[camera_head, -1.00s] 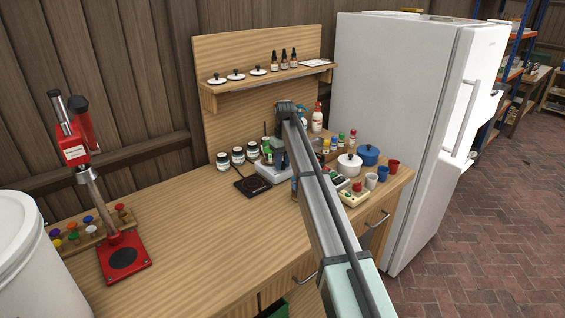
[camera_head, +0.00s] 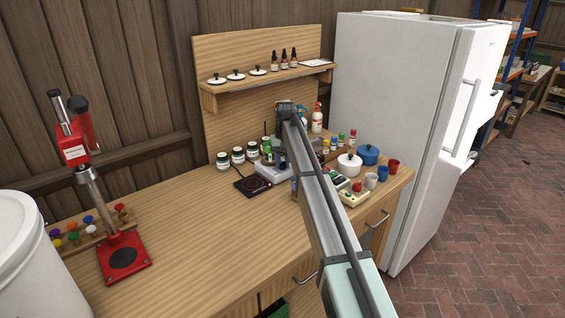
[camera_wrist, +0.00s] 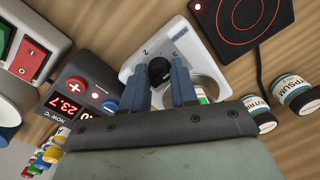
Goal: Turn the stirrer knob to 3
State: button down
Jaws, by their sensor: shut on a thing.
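The stirrer (camera_wrist: 135,65) is a pale box with a round plate on top; in the head view it (camera_head: 268,175) stands on the bench, partly behind my arm. Its black knob (camera_wrist: 158,68) sits on the front face, with small printed marks beside it; one looks like a 2. My gripper (camera_wrist: 168,82) is shut on the knob, with one blue finger on each side. I cannot read which mark the knob points to. In the head view my arm hides the knob and most of the gripper.
A black hotplate (camera_wrist: 252,18) is close beside the stirrer. Labelled jars (camera_wrist: 296,96) stand near it. A control box (camera_wrist: 85,92) with a red display reading 23.7 is on the other side.

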jog(key=shift+w+d, duration=0.1)
jog(key=c, duration=0.9)
grip_release()
notch_tip(320, 180, up, 14)
jog(key=shift+d, duration=0.3)
jog(key=shift+f, duration=0.1)
